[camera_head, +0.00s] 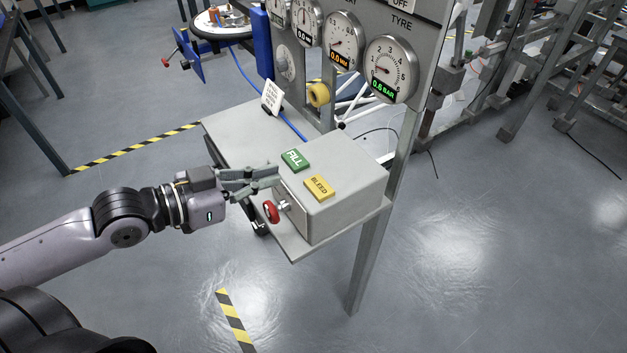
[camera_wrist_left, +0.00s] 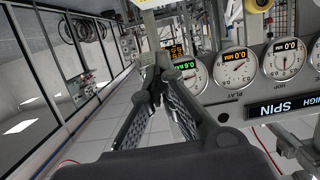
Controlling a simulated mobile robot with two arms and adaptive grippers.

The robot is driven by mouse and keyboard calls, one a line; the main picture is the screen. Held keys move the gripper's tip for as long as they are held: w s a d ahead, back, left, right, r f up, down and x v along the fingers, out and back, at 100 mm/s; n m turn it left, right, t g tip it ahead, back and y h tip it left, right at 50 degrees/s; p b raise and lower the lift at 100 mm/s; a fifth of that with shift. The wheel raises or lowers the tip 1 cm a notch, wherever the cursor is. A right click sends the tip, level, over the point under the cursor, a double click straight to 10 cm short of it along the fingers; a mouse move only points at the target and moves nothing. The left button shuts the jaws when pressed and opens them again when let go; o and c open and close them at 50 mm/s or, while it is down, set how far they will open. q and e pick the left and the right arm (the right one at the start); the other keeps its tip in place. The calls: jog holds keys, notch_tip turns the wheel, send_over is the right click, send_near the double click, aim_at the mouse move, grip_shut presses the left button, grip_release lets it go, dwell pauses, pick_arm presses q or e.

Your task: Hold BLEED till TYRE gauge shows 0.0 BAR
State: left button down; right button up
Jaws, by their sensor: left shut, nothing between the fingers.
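The TYRE gauge (camera_head: 391,69) is a round white dial on the grey panel, and its green display reads 0.6 BAR. The yellow BLEED button (camera_head: 319,187) is on top of the grey control box (camera_head: 345,185), with the green FILL button (camera_head: 295,160) behind and to its left. My left gripper (camera_head: 277,177) is shut and empty. Its fingertips are at the box's left edge, left of BLEED and apart from it. It also shows in the left wrist view (camera_wrist_left: 163,68), where the TYRE gauge's green display (camera_wrist_left: 184,65) is partly hidden. My right gripper is out of view.
A red knob (camera_head: 271,211) sticks out from the box's near left side, just below my gripper. Other gauges (camera_head: 342,38) line the panel. A small white sign (camera_head: 272,96) stands on the grey shelf (camera_head: 237,124). Open floor lies in front.

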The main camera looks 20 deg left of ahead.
pick_arm(q)
jog(key=shift+w, duration=0.1)
jog(key=p, duration=0.3)
send_over(314, 191)
notch_tip(314, 191, down, 2)
jog(key=shift+a, duration=0.1)
notch_tip(314, 191, down, 3)
jog(key=shift+f, duration=0.1)
jog(key=shift+s+f, duration=0.2)
jog(key=shift+f, duration=0.4)
jog(key=shift+f, duration=0.2)
